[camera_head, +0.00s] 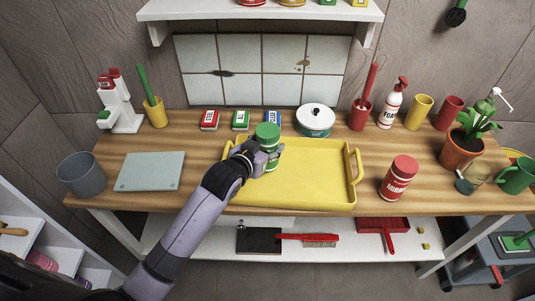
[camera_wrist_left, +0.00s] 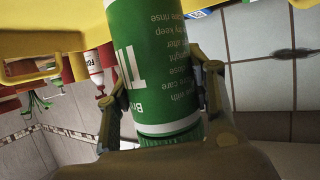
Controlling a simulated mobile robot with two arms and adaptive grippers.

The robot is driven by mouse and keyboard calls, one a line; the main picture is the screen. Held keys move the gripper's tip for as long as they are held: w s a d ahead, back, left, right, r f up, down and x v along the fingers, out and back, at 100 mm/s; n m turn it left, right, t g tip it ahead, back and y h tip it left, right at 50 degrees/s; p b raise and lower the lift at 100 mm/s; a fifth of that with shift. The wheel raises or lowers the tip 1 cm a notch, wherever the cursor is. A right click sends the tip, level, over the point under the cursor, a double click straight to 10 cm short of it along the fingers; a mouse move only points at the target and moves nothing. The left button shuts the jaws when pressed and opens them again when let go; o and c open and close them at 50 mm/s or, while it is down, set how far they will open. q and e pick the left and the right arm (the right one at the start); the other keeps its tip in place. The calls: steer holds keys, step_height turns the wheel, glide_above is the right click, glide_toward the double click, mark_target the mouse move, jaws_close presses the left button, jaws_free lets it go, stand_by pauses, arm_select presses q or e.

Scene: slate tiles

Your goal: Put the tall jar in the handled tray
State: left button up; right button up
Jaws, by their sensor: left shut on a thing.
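The tall jar (camera_head: 267,132), green with a green lid and a pale label, is upright in my left gripper (camera_head: 262,152). The gripper is shut around its side. In the left wrist view the jar (camera_wrist_left: 150,60) sits between the two fingers of my left gripper (camera_wrist_left: 160,88), its base cut off by the frame edge. The handled tray (camera_head: 310,180) is yellow, with a handle at its right end; my arm hides part of its left end. The jar appears over the tray's back left part; I cannot tell whether it touches the floor. My right gripper is not in view.
A pale board (camera_head: 150,171) lies to the left. The rest of the visible tray floor is bare.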

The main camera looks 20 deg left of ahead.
arm_select(q)
steer(key=shift+f, duration=1.9)
steer(key=shift+f, duration=0.2)
steer(key=o, duration=1.2)
steer(key=shift+r, duration=0.25)
steer(key=v, duration=1.2)
steer(key=shift+b, duration=0.3)
